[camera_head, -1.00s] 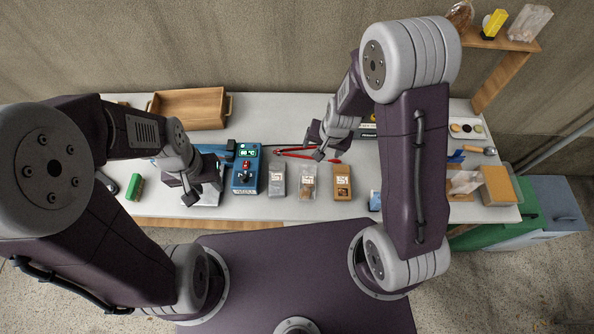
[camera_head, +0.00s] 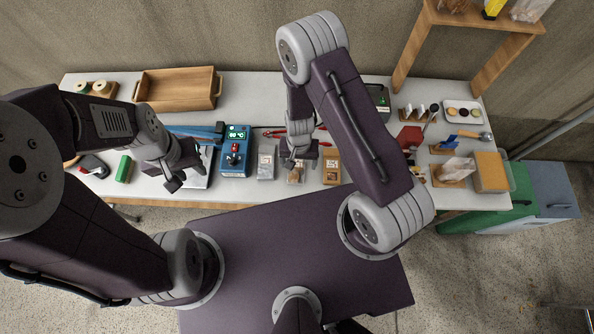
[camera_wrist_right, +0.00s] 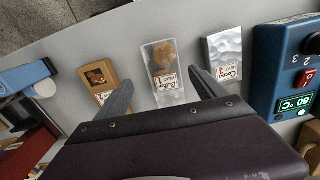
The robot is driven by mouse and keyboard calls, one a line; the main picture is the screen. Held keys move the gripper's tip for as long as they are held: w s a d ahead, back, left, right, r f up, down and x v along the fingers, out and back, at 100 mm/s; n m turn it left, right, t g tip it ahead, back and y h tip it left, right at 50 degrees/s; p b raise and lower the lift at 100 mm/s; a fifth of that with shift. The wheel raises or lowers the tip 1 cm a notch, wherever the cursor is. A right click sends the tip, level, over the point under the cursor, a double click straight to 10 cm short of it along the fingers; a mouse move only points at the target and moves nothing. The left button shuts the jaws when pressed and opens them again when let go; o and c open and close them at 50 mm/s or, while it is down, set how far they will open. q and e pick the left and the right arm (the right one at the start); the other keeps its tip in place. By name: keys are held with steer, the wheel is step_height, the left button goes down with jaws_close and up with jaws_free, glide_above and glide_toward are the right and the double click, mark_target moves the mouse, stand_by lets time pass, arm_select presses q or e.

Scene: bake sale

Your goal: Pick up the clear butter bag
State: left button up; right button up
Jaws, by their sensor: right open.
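The clear butter bag (camera_wrist_right: 164,62) lies on the table in the right wrist view, see-through with brownish contents and a "Butter 1" label. In the head view the butter bag (camera_head: 295,176) is partly hidden by my right gripper (camera_head: 299,160). My right gripper is open, and in the right wrist view its fingers (camera_wrist_right: 161,80) show on either side of the bag's labelled end. Nothing is held, and I cannot tell the height above the bag. My left gripper (camera_head: 186,176) is open and empty over the table's left part.
A silver "Cocoa 3" bag (camera_wrist_right: 224,53) and a brown bag labelled 2 (camera_wrist_right: 98,78) flank the butter bag closely. A blue control box (camera_head: 235,150) stands left of them. Red tongs (camera_head: 275,133) lie behind. A wooden tray (camera_head: 178,90) is at the back left.

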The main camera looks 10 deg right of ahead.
mark_target(297, 169)
steer(key=f+b, duration=0.2)
steer(key=a+f+b, duration=0.1)
steer(key=f, duration=0.1)
steer(key=shift+f+b, duration=0.35)
steer(key=shift+d+f, duration=0.1)
steer(key=shift+f, duration=0.15)
steer(key=shift+w+r, duration=0.1)
steer(key=shift+r, duration=0.15)
steer(key=c, duration=1)
